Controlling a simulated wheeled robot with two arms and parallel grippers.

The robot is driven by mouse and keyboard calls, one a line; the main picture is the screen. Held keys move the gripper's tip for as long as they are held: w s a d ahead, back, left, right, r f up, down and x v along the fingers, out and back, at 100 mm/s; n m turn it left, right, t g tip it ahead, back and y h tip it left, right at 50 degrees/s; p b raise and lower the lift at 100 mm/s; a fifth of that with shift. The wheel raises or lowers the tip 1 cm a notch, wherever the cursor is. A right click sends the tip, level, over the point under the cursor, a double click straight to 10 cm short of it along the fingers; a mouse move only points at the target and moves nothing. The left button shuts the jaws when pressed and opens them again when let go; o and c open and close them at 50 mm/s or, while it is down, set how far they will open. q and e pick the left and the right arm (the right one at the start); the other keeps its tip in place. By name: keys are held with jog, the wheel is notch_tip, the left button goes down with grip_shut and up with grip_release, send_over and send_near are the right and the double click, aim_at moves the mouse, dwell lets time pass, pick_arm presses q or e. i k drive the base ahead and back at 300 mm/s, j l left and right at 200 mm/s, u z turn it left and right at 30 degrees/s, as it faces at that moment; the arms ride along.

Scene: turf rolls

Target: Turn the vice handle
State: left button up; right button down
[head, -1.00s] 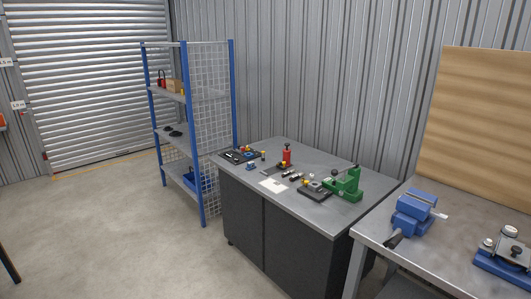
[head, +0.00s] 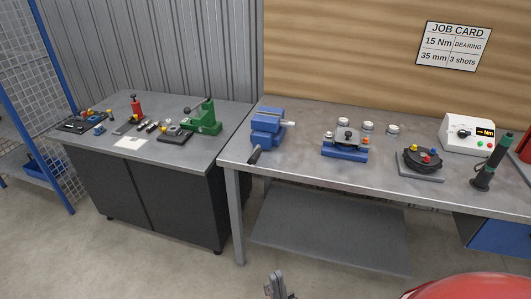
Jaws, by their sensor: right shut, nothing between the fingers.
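The blue vice (head: 268,126) stands at the left end of the grey metal workbench (head: 330,115). A dark handle grip (head: 254,156) sticks out at its lower front, over the bench's front edge. A light bar end shows at the vice's right side. My right gripper (head: 276,286) is at the bottom edge of the head view, well below and in front of the bench, apart from the vice. Its fingers look closed and empty. My left gripper is not in view.
A blue-based fixture (head: 345,150) stands right of the vice. A dark cabinet (head: 150,195) with a green press stands left. Floor before the bench is clear.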

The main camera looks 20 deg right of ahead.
aim_at(253, 158)
jog(key=i+j+z, duration=0.15)
jog(key=z, duration=0.2)
jog(key=i+j+z, duration=0.1)
jog(key=z, duration=0.25)
jog(key=i+j+z, duration=0.1)
jog(key=j+z, duration=0.25)
jog(key=i+j+z, duration=0.1)
jog(key=j, duration=0.3)
jog(key=i+j, duration=0.15)
jog(key=j, duration=0.25)
jog(key=i+j+z, duration=0.15)
jog(key=j, duration=0.25)
jog(key=i+j, duration=0.1)
jog(key=j, duration=0.35)
jog(key=i+j+z, duration=0.15)
jog(key=j, duration=0.25)
jog(key=k, duration=0.05)
